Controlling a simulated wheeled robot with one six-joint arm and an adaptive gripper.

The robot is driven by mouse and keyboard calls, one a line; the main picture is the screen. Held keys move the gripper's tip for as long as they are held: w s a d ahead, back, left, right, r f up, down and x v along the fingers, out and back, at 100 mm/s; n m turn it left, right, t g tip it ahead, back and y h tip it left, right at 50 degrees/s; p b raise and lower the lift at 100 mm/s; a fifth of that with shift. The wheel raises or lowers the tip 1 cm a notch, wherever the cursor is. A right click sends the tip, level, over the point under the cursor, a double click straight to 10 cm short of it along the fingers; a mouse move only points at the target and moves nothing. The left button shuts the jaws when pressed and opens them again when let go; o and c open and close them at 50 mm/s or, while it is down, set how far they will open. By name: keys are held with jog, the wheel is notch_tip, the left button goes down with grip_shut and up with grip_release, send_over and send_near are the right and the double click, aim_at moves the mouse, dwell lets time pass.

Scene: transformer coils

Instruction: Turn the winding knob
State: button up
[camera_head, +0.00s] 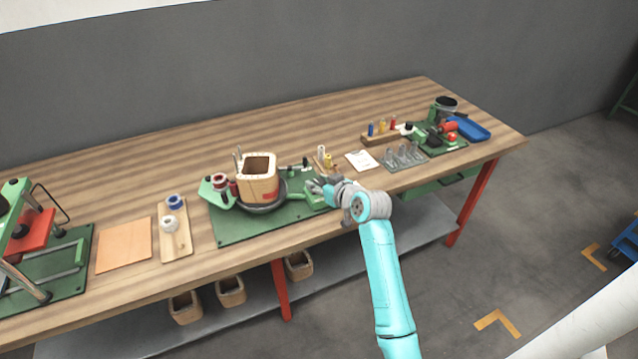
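A winding machine sits on a green mat (232,229) in the middle of the bench. It has a square wooden former (258,186) on a dark round base (264,208), with a red patch on the former's side. My gripper (317,187) is at the machine's right side, by a green block (319,200). The knob itself I cannot make out clearly; it may be hidden by the gripper. The fingers are too small here to tell whether they are open or shut, or whether they touch anything.
A board with spools (175,236) and a tan sheet (124,245) lie left of the mat. A white paper (361,161), a rack of grey parts (403,158) and a blue tray (469,129) lie right. The bench's back strip is clear.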

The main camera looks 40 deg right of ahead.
jog(key=shift+m+h, duration=0.3)
jog(key=shift+h, duration=0.1)
jog(key=m+h, duration=0.2)
jog(key=shift+a+g+h, duration=0.15)
jog(key=shift+g+h, duration=0.15)
jog(key=shift+g, duration=0.1)
jog(key=shift+m+g+h, duration=1.1)
jog(key=shift+m+h, duration=0.9)
jog(key=shift+m, duration=0.1)
jog(key=o, duration=1.1)
jog(key=shift+o, duration=0.2)
jog(key=v, duration=1.1)
jog(key=shift+s+a+r, duration=0.2)
jog(key=shift+a+r, duration=0.05)
jog(key=shift+a, duration=0.05)
